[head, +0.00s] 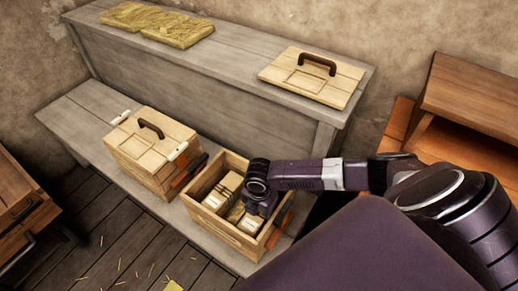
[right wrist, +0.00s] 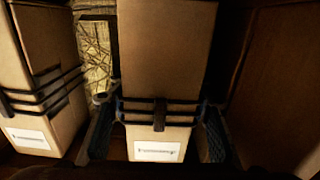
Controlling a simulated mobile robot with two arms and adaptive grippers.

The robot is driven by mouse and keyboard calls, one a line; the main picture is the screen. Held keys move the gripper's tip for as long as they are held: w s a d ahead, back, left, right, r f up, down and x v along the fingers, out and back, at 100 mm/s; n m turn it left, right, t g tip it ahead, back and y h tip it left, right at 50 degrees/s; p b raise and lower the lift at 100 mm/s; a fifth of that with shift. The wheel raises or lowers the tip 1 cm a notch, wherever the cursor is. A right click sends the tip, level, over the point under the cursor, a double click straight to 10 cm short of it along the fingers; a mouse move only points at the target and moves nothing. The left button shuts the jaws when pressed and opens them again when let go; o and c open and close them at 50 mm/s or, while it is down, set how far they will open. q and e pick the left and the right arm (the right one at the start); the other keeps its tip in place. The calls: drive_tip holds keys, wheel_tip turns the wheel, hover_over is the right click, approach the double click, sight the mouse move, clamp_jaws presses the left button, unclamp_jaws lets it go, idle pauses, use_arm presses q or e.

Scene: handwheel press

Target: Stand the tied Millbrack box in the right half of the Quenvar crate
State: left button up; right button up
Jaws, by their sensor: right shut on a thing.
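The open wooden crate (head: 222,226), taken as the Quenvar crate, stands on the low bench. A tied cardboard box (head: 249,225) stands upright in its right half. It shows in the right wrist view (right wrist: 160,60) with dark bands and a white label too small to read. My right gripper (right wrist: 158,138) reaches down into the crate, one finger on each side of this box at the bands, shut on it. A second tied box (head: 216,200) stands in the left half, also at left in the wrist view (right wrist: 42,85). Whether the held box touches the crate floor is hidden.
Straw (right wrist: 95,55) lies between the boxes. The crate's wall (right wrist: 275,90) is close to the right of the held box. A lidded crate (head: 150,150) stands to the left. A loose lid (head: 312,78) and straw pads (head: 155,24) lie on the upper shelf.

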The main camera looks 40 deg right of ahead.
drive_tip(key=o, duration=1.3)
drive_tip(key=shift+c, duration=0.2)
drive_tip(key=shift+s+f, duration=0.1)
wheel_tip(320, 180, up, 12)
drive_tip(key=shift+r, duration=0.15)
drive_tip(key=shift+w+a, duration=0.1)
drive_tip(key=shift+w, duration=0.1)
wheel_tip(320, 180, up, 10)
drive_tip(key=p, duration=1.1)
drive_tip(key=shift+f+p, duration=0.2)
drive_tip(key=shift+p, duration=0.15)
